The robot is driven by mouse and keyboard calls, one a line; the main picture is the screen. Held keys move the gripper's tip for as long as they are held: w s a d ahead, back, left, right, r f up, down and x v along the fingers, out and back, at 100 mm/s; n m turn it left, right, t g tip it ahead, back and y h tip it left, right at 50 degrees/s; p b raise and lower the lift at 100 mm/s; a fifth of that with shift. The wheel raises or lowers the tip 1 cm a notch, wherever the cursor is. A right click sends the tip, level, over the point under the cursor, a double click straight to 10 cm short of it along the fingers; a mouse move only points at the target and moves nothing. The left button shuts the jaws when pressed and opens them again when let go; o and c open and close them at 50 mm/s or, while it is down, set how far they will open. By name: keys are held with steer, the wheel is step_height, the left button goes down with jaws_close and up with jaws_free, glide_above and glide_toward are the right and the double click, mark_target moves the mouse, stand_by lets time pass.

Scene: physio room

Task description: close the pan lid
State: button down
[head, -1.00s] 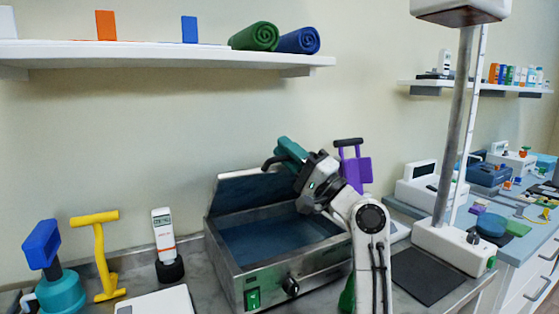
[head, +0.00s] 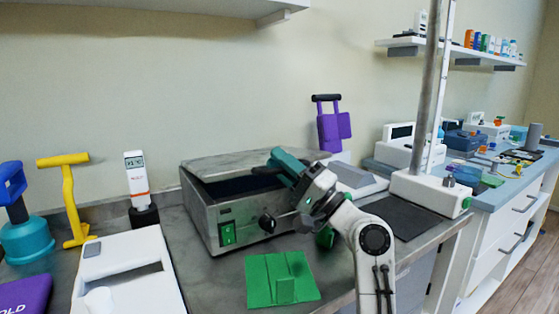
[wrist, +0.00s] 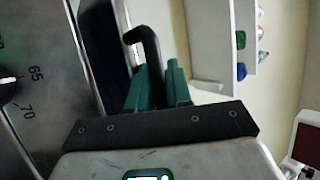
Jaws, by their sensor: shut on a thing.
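The metal pan (head: 225,222) stands on the counter, with a green switch and a black dial on its front. Its grey lid (head: 235,160) is tilted low over it, and a dark gap still shows between lid and rim at the front. My gripper (head: 272,163) has teal fingers and is at the lid's front right. It is shut on the black lid handle (head: 259,170), which also shows between the fingers in the wrist view (wrist: 150,45). The gripper hides part of the lid's right side.
A green folded piece (head: 262,280) lies on the counter before the pan. A white tray (head: 120,245), a yellow T-shaped tool (head: 70,195) and a white meter (head: 135,172) are at left. A purple device (head: 330,130) and a column on a white base (head: 432,190) are at right.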

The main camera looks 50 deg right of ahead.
steer(key=shift+s+f, duration=0.1)
steer(key=shift+s, duration=0.25)
steer(key=c, duration=1.4)
jaws_free()
steer(key=shift+s+f, duration=0.1)
